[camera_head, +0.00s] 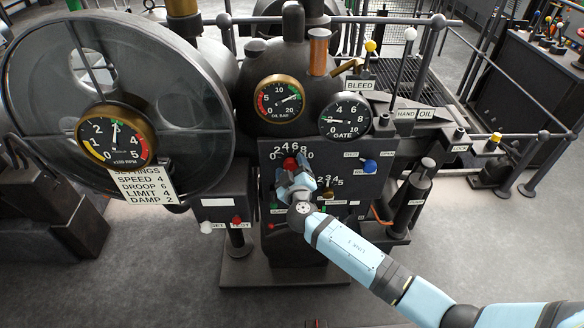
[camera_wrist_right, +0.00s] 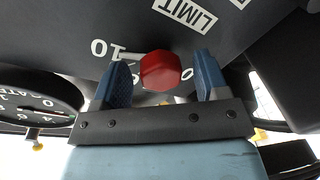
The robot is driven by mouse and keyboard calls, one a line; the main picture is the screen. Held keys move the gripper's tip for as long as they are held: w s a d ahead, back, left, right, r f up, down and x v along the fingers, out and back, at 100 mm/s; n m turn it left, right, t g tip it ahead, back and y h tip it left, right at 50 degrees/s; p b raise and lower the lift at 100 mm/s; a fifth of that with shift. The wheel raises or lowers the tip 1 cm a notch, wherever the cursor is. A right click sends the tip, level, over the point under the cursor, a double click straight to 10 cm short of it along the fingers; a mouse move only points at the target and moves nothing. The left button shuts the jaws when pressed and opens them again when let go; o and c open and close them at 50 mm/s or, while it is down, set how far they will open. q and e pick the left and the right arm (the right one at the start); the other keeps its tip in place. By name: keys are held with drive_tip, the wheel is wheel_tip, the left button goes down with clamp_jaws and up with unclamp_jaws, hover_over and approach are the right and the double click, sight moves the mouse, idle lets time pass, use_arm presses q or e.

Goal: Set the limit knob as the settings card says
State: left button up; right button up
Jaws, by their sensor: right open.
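The red limit knob (camera_head: 290,163) sits on the dark panel below a scale marked 2 4 6 8. In the right wrist view the red knob (camera_wrist_right: 160,70) stands between my fingers, with a LIMIT label and a 10 beside it; its setting cannot be read. My right gripper (camera_head: 292,176) is at the knob, open, one blue finger on each side; in the right wrist view the gripper (camera_wrist_right: 162,78) shows gaps beside the knob. The settings card (camera_head: 146,188) under the left gauge reads SPEED 4, DROOP 6, LIMIT 4, DAMP 2. My left gripper is out of view.
A yellow-brown knob (camera_head: 328,193) sits just right of my gripper, and a blue knob (camera_head: 371,166) farther right. A red knob (camera_head: 237,221) is lower left. A large wheel (camera_head: 60,100) fills the left; levers and railings stand at right.

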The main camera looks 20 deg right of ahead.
drive_tip(key=c, duration=0.9)
